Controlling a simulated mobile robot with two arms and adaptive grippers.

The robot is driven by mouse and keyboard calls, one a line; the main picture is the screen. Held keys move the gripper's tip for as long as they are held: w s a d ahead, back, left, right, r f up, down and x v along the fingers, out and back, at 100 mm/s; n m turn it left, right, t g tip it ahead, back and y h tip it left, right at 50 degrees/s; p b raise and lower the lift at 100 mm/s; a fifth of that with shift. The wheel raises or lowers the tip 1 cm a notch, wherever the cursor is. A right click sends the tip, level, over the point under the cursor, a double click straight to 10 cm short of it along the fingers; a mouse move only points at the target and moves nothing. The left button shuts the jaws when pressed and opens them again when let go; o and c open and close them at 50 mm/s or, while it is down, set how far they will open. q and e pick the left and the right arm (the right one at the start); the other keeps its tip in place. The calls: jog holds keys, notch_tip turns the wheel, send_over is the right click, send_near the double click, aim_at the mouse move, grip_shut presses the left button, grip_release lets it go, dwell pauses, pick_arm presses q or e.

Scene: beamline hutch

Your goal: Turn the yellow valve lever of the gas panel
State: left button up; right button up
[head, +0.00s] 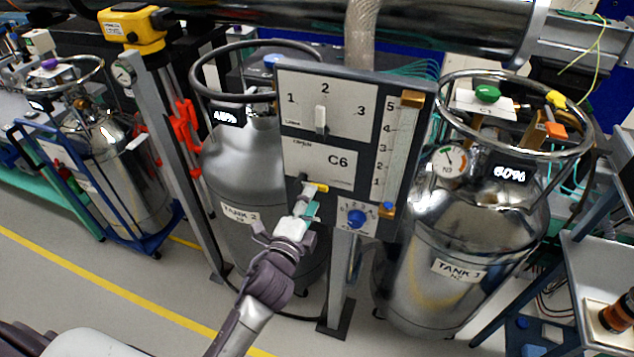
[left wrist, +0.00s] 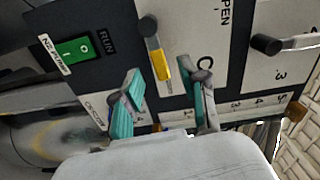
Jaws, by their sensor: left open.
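The gas panel (head: 330,88) stands upright between two steel tanks in the head view. Its yellow valve lever (head: 317,187) sits low on the panel, below the C6 label, and points right there. My left gripper (head: 308,207) is at the lever's lower side, with its jaws open and empty. In the left wrist view the yellow lever (left wrist: 161,66) shows between the two teal-padded fingers of the gripper (left wrist: 167,92), with gaps on both sides. I cannot tell whether any finger touches it. My right gripper is not in view.
A grey selector lever (head: 320,120) sits above, and a blue knob (head: 356,217) sits below right on the panel. The wrist view shows a green switch (left wrist: 82,47). Tank 2 (head: 240,175) and tank 3 (head: 450,285) flank the panel closely. Open floor lies at the lower left.

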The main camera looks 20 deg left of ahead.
aim_at(313, 183)
pick_arm(q)
jog(key=w, duration=0.5)
jog(key=shift+p, duration=0.3)
jog(key=shift+s, duration=0.1)
grip_shut()
